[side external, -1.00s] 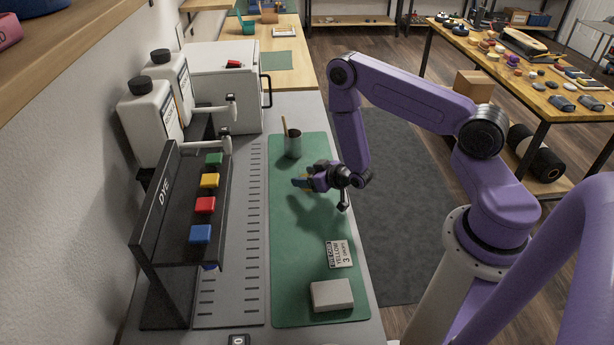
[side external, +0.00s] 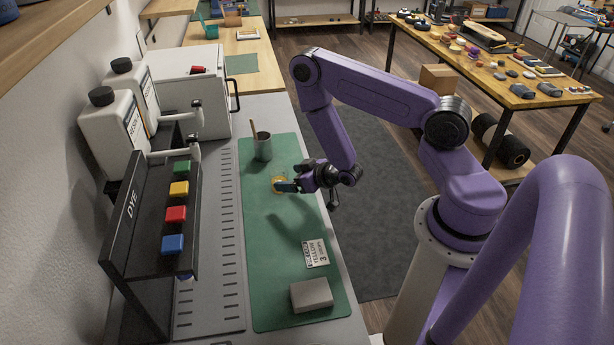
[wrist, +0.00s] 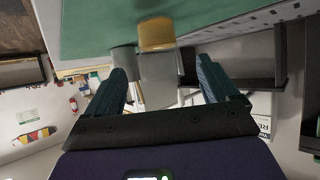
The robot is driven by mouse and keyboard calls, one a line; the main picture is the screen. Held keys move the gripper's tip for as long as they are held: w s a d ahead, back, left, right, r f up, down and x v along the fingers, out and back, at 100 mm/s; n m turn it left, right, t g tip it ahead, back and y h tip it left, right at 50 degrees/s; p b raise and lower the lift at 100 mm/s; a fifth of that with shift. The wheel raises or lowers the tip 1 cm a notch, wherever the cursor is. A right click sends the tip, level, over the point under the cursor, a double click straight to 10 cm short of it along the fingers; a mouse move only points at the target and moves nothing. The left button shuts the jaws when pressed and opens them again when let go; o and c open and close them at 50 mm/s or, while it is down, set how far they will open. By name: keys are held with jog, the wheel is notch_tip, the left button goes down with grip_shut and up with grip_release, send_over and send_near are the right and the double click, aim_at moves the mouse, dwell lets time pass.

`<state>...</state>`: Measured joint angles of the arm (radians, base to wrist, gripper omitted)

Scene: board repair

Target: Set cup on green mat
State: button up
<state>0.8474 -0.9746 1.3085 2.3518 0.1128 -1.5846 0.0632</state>
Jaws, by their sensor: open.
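A small clear cup (side external: 278,184) with yellow at its bottom stands on the green mat (side external: 268,225), in the mat's upper half. In the wrist view, which looks upside down, the cup (wrist: 157,40) appears upright beyond the fingertips, with its yellow base against the mat (wrist: 90,25). My gripper (side external: 284,187) is open just right of the cup, low over the mat. In the wrist view its two dark teal fingers (wrist: 163,78) are spread, with nothing held between them. The side view partly hides the cup behind the fingertips.
A grey pot (side external: 263,149) with a stick stands behind the cup. A label card (side external: 316,253) and a pale block (side external: 311,295) lie on the near mat. The dye rack (side external: 150,220) with coloured blocks stands left. The mat's middle is clear.

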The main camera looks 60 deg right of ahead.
jog(key=v, duration=0.6)
jog(key=s+a+r+n+g+y, duration=0.2)
jog(key=a+r+n+g, duration=0.15)
jog(key=a, duration=0.45)
jog(key=s+a+r+n+g+y, duration=0.2)
jog(key=s+a+r+g, duration=0.15)
jog(key=a, duration=0.55)
jog(key=s+d+r+n+g+h, duration=0.1)
jog(key=s+d+r+n+g, duration=0.1)
jog(key=s+r, duration=0.5)
jog(key=s+d+r+n+g+h, duration=0.2)
jog(key=s+r+n, duration=0.3)
jog(key=s, duration=0.5)
notch_tip(320, 180, up, 2)
jog(key=shift+r+g+h, duration=0.25)
jog(key=shift+g+h, duration=0.05)
jog(key=shift+g, duration=0.2)
